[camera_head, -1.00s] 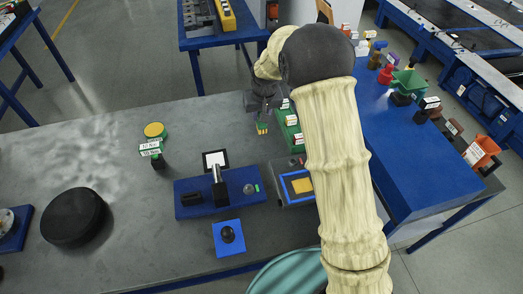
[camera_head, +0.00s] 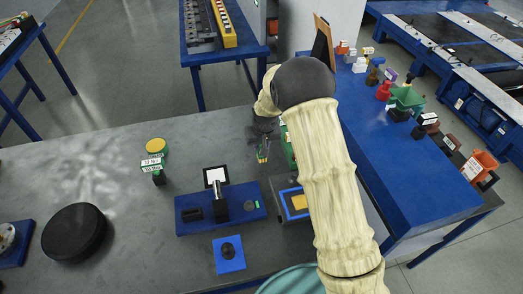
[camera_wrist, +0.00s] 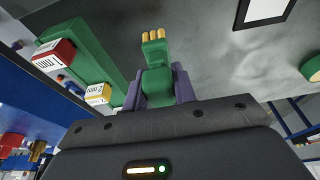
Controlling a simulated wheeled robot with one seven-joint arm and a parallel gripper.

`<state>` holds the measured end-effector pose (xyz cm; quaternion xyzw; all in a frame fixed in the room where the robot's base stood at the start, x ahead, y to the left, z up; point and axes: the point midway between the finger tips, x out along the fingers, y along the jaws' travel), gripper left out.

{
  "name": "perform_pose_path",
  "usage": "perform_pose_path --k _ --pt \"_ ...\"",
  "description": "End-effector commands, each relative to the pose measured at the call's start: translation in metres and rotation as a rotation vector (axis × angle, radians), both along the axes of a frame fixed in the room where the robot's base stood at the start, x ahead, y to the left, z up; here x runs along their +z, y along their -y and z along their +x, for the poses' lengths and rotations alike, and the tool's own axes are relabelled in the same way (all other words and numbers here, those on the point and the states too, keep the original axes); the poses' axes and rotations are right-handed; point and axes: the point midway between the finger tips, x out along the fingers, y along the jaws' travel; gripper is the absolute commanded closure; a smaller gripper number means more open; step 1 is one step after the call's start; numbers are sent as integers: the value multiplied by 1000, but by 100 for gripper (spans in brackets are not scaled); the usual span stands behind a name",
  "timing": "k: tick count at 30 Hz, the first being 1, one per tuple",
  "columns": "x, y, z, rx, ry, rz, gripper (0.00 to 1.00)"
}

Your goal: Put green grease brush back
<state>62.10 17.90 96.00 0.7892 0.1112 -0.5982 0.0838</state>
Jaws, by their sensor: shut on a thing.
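The green grease brush (camera_wrist: 156,80) is in my gripper (camera_wrist: 158,92), between the two purple-grey fingers in the wrist view. Its several yellow tips (camera_wrist: 153,35) point away from the gripper. In the head view, my gripper (camera_head: 263,135) hangs over the grey table, and the yellow brush tips (camera_head: 262,158) point downward. A long green holder (camera_wrist: 76,45) lies to the left of the brush in the wrist view, apart from it. It bears small labelled blocks, one red (camera_wrist: 54,54) and one yellow (camera_wrist: 98,94). In the head view my arm hides most of the green holder (camera_head: 287,146).
A blue device with a screen (camera_head: 190,227) stands on the table, with a blue button box (camera_head: 229,262) in front. A black disc (camera_head: 74,232) and a yellow-green round object (camera_head: 156,146) are left. A blue bench (camera_head: 400,170) with several coloured items stands right.

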Motion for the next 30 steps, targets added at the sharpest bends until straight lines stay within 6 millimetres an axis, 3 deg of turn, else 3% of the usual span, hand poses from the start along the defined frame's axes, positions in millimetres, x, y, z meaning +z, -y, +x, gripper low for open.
perform_pose_path --k 7,18,19,22,30 --pt "-30 0 -1 0 -3 -1 96" --pt "-36 0 0 0 -1 0 96" --pt "-36 0 0 0 -1 0 71" --pt "-35 0 0 0 -1 0 52" --pt "-34 0 -1 0 -1 0 51"
